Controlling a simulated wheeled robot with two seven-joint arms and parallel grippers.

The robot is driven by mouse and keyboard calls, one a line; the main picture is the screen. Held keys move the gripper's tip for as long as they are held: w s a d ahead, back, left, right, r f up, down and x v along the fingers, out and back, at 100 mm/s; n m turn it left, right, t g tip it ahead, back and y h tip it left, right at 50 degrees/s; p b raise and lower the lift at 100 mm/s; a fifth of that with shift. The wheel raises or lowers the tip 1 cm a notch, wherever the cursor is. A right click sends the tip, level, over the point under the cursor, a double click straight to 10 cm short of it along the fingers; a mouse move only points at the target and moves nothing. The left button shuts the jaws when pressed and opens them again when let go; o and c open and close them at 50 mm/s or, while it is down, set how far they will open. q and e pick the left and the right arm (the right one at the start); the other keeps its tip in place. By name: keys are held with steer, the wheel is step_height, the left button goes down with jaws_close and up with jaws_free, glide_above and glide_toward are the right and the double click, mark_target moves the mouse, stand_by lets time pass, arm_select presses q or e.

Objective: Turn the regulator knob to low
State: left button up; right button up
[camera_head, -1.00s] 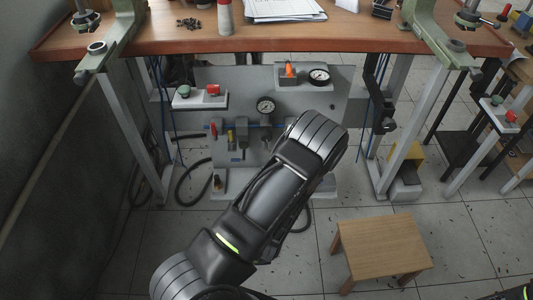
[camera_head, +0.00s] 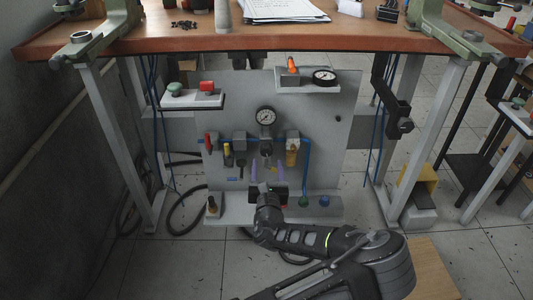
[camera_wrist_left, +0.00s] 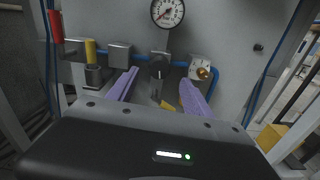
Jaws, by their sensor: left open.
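The grey pneumatic panel (camera_head: 335,130) stands under the workbench. A round pressure gauge (camera_head: 265,115) sits above a grey regulator block; the gauge also shows in the left wrist view (camera_wrist_left: 168,12). A dark knob (camera_wrist_left: 158,68) hangs from the regulator below the gauge. My left gripper (camera_head: 266,168) is in front of the panel, just below the regulator. It is open and empty, its purple fingers (camera_wrist_left: 159,80) pointing at the panel. In the left wrist view one finger appears on each side of the knob; contact cannot be told. My right gripper is not in view.
A red-handled valve (camera_wrist_left: 56,26), a yellow part (camera_wrist_left: 90,52) and a brass fitting (camera_wrist_left: 203,73) flank the regulator. Shelves with buttons (camera_head: 194,101) and a second gauge (camera_head: 325,76) jut out above. The bench top (camera_head: 300,40) overhangs. A wooden stool (camera_head: 434,270) stands lower right.

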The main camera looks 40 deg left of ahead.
mark_target(267, 153)
arm_select(q)
steer(key=b+x, duration=0.1)
steer(key=x, duration=0.5)
steer(key=shift+w+a+f+b, duration=0.1)
steer(key=shift+w+a+b, duration=0.15)
steer(key=shift+a+b, duration=0.05)
steer(key=shift+w+a, duration=0.25)
steer(key=shift+w, duration=0.05)
steer(key=shift+c, duration=0.3)
jaws_close()
